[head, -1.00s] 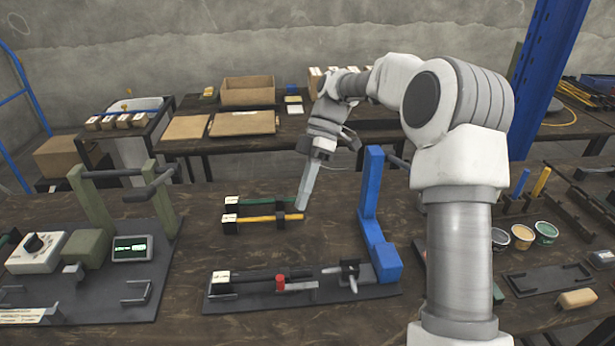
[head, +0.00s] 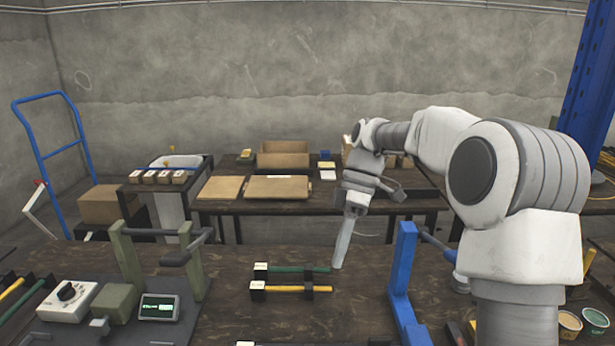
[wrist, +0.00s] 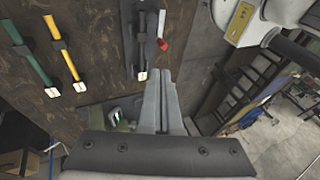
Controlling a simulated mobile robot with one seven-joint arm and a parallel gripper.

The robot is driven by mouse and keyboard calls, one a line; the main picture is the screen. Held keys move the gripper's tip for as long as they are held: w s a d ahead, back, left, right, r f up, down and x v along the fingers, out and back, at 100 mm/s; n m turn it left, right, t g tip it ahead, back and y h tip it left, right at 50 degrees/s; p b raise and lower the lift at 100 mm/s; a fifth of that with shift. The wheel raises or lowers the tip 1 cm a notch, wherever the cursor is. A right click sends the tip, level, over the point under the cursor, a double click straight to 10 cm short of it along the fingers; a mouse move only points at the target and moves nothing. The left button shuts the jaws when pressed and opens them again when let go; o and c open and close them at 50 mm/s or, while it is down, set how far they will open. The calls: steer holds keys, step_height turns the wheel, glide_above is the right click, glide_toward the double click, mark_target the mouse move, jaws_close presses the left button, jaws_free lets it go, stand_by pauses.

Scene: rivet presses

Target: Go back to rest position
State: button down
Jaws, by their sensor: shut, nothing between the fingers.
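My gripper (head: 342,250) points down over the workbench, just right of the rack with a green rod (head: 300,269) and a yellow rod (head: 290,289). Its long pale fingers are together with nothing between them. In the wrist view the closed fingers (wrist: 160,85) show in the middle, and the green and yellow rods lie at the upper left. Whether the fingertips touch the bench cannot be told from the head view.
A blue press frame (head: 401,285) stands right of the gripper. A green-grey press (head: 130,260) with a display (head: 160,308) stands at the left. Behind is a second table with cardboard boxes (head: 283,158). A blue trolley (head: 45,130) is at the far left.

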steer(key=s+d+r+m+t+h+p, duration=0.1)
steer(key=s+d+r+m+t, duration=0.1)
steer(key=s+m, duration=0.3)
steer(key=s+d+r+m+t+h+p, duration=0.1)
steer(key=s+r+m+t, duration=0.3)
steer(key=s, duration=0.6)
steer(key=s+d+r+m+t+h+p, duration=0.1)
steer(key=s+d+r+m+t+p, duration=0.2)
steer(key=s+m, duration=0.4)
steer(key=shift+s+r+m+t, duration=0.15)
steer(key=shift+s+m+t, duration=0.05)
steer(key=shift+m+t, duration=0.4)
